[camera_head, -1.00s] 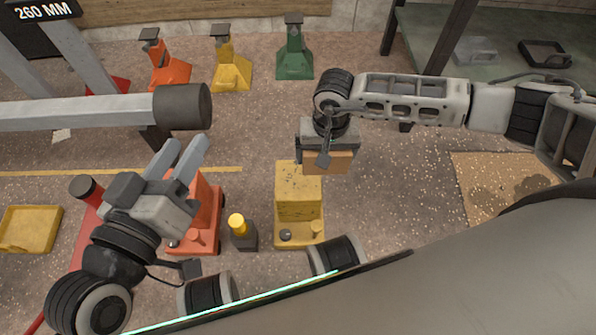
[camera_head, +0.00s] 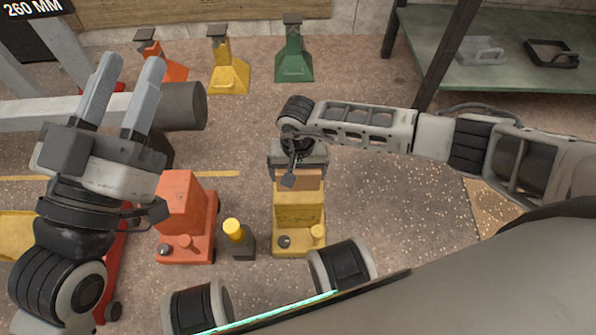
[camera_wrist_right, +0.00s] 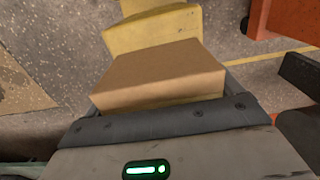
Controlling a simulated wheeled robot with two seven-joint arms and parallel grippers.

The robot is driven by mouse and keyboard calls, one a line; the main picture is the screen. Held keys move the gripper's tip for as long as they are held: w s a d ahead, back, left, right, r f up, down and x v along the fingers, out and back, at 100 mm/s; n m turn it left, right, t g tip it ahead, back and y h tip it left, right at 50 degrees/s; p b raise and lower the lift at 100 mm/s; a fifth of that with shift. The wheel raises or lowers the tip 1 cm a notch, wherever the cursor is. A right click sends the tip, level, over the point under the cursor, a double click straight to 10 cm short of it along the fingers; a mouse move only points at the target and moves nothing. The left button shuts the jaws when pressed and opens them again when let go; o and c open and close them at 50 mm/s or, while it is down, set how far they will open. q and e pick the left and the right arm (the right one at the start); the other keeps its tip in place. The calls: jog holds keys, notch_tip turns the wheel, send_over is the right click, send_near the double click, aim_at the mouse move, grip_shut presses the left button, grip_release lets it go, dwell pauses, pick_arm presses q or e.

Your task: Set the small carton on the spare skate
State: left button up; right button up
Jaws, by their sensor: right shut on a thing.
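The small brown carton (camera_head: 312,180) is held in my right gripper (camera_head: 300,172), which is shut on it. In the head view the gripper hides much of the carton. The right wrist view shows its wide face (camera_wrist_right: 160,75). The carton is over the back top of a yellow block-shaped unit (camera_head: 298,215); I cannot tell whether they touch. An orange unit (camera_head: 182,200) of similar shape stands to its left. I cannot tell which thing is the spare skate. My left gripper (camera_head: 128,62) is open and empty, with its fingers pointing up, at the left.
A small dark post with a yellow cap (camera_head: 233,230) stands between the two units. A thick grey beam (camera_head: 180,106) reaches in from the left. A green stand (camera_head: 294,55) is behind. A bench shelf (camera_head: 500,72) is at back right. Floor right of the yellow unit is clear.

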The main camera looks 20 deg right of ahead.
jog(key=shift+r, duration=0.1)
jog(key=shift+w, duration=0.1)
jog(key=o, duration=1.2)
jog(key=shift+f, duration=0.2)
pick_arm(q)
jog(key=shift+r, duration=0.25)
pick_arm(e)
jog(key=shift+o, duration=0.4)
jog(key=shift+r, duration=0.25)
notch_tip(320, 180, up, 11)
jog(key=p, duration=0.5)
jog(key=shift+f, duration=0.1)
pick_arm(q)
notch_tip(320, 180, down, 8)
jog(key=s+n+g+y, duration=0.2)
jog(key=n+g+y, duration=0.1)
jog(key=n+g, duration=0.1)
jog(key=shift+s+d+r+n+g, duration=0.15)
jog(key=shift+s+d+n+g, duration=0.05)
jog(key=shift+d+n+g, duration=0.15)
pick_arm(e)
jog(key=shift+r, duration=0.55)
pick_arm(q)
jog(key=shift+r, duration=0.1)
